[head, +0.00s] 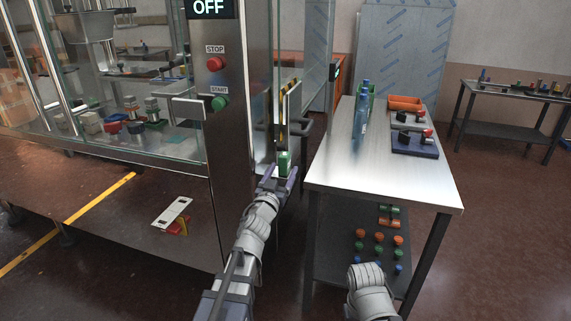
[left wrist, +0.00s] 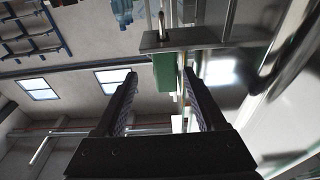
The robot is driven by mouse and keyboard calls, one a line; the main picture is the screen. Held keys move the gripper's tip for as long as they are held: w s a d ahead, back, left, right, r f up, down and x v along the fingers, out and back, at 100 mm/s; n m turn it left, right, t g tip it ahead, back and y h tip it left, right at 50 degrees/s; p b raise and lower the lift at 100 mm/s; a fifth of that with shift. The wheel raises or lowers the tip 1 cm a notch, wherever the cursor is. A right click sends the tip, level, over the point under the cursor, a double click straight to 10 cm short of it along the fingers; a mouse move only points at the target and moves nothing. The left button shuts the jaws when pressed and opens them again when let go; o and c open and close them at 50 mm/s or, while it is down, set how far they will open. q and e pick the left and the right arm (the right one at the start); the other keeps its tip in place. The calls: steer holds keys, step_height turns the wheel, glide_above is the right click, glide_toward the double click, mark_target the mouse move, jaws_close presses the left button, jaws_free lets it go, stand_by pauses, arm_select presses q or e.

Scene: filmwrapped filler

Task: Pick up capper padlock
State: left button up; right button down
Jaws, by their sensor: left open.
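The capper padlock (head: 285,159) is a small green block at the right side of the filling machine's steel column, low by the door edge. In the left wrist view the green padlock body (left wrist: 164,71) hangs under a metal bracket (left wrist: 205,37), with a metal shackle rising above it. My left gripper (head: 279,177) is open just in front of and below the padlock.
The steel column carries a red STOP button (head: 214,63), a green START button (head: 219,103) and an OFF display (head: 211,7). Close on the right is a steel table (head: 336,172) with a blue bottle (head: 361,118), an orange bin (head: 405,103) and a dark tray (head: 414,151).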

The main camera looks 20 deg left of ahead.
mark_target(287, 155)
arm_select(q)
steer(key=shift+w+r, duration=0.2)
steer(key=shift+w, duration=1.1)
steer(key=w, duration=0.1)
steer(key=w+p, duration=0.1)
steer(key=w, duration=0.1)
steer(key=w+r, duration=0.1)
steer(key=shift+w+a, duration=0.25)
steer(key=shift+w, duration=0.3)
steer(key=shift+c, duration=0.3)
jaws_close()
